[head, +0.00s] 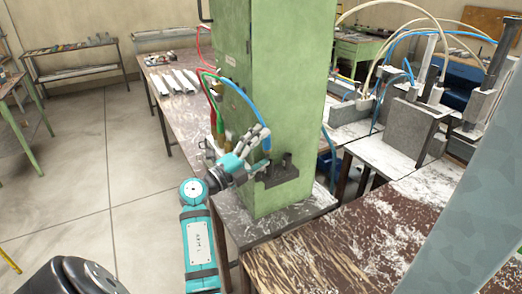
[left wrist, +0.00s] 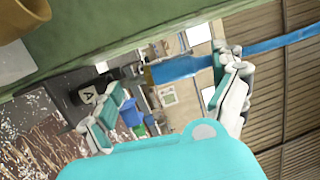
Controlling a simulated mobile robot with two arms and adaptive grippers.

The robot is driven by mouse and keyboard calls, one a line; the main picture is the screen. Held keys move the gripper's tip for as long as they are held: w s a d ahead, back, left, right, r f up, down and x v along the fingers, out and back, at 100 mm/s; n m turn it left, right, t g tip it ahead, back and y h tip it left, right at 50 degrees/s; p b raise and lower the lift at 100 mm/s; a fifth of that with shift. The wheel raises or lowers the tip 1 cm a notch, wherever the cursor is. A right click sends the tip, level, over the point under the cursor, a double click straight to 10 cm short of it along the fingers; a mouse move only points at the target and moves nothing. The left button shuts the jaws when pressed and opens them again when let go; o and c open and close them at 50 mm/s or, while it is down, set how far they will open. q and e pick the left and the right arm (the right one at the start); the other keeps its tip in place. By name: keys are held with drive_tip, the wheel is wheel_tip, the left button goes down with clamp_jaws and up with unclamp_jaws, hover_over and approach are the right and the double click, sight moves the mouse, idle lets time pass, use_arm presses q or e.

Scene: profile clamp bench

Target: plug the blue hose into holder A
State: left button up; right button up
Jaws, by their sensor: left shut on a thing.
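The blue hose (head: 254,101) arcs from the green cabinet's side down to my left gripper (head: 262,142). My left gripper, also in the left wrist view (left wrist: 170,100), is shut on the hose near its end. The blue hose end (left wrist: 178,69) shows there as a thick sleeve pointing left. Holder A (head: 282,172) is a dark bracket low on the cabinet, just below the gripper. It shows in the left wrist view with a label A (left wrist: 88,95). The sleeve's tip is close to the holder; I cannot tell whether they touch. My right gripper is not in view.
The green cabinet (head: 288,95) stands right beside my left gripper. Red and green hoses (head: 208,88) hang at its left side. Behind lies a bench with pale profiles (head: 182,80). A worn brown table (head: 330,240) fills the front right. The floor at left is free.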

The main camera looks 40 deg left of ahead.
sight(266, 173)
use_arm(q)
drive_tip(key=f, duration=0.3)
drive_tip(key=f+g, duration=0.1)
drive_tip(key=f, duration=0.2)
drive_tip(key=f+g, duration=0.1)
drive_tip(key=f, duration=0.1)
drive_tip(key=shift+d+f+n, duration=0.25)
drive_tip(key=shift+f+n, duration=0.05)
drive_tip(key=shift+f, duration=0.1)
drive_tip(key=c, duration=0.6)
drive_tip(key=shift+a+f, duration=0.1)
drive_tip(key=shift+a, duration=0.1)
clamp_jaws()
drive_tip(key=shift+o, duration=0.7)
unclamp_jaws()
drive_tip(key=shift+s, duration=0.1)
drive_tip(key=shift+o, duration=1.3)
drive_tip(key=o, duration=0.4)
drive_tip(key=shift+w, duration=0.35)
drive_tip(key=shift+o, duration=0.4)
drive_tip(key=shift+w, duration=0.15)
